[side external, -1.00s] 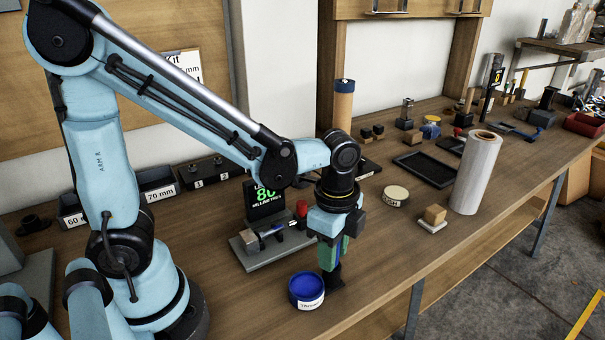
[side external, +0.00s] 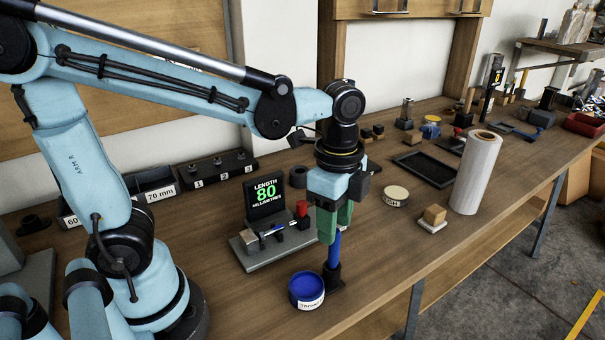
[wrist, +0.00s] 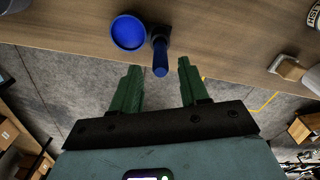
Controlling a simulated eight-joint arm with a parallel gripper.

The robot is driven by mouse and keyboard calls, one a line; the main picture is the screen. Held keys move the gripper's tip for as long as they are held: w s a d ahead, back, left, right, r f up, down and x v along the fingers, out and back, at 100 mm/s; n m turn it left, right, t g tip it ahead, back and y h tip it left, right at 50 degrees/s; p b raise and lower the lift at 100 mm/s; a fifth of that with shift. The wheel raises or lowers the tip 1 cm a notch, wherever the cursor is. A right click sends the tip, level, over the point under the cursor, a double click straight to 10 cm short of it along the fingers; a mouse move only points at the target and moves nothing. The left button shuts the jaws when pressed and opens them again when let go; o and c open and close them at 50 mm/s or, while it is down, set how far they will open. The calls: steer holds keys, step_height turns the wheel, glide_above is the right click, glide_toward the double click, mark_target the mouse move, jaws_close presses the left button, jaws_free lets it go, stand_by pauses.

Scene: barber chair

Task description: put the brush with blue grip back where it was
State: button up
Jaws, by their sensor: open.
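The brush with the blue grip (side external: 334,248) stands upright in a small black holder (side external: 335,279) near the bench's front edge. My gripper (side external: 336,234) is open above it, its green fingers around or just above the top of the blue grip. In the wrist view, the blue grip (wrist: 160,60) points up between my two spread fingers (wrist: 158,68), apart from both. The brush's lower end is hidden in the holder.
A round tin with blue contents (side external: 306,288) sits just left of the holder. Behind are a measuring stand with an "80" display (side external: 267,199), a round tin (side external: 395,196) and a tall pale roll (side external: 476,172). Bare bench lies right of the holder.

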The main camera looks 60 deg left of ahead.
step_height(320, 180, up, 5)
steer(key=shift+r, duration=0.1)
steer(key=shift+a+n, duration=0.3)
steer(key=shift+n, duration=0.1)
steer(key=a+f+n+t, duration=0.4)
steer(key=a+n+t, duration=0.2)
steer(key=n, duration=0.6)
steer(key=shift+s+a+f+n+t, duration=0.2)
steer(key=shift+s+n+t, duration=0.2)
steer(key=shift+t, duration=0.2)
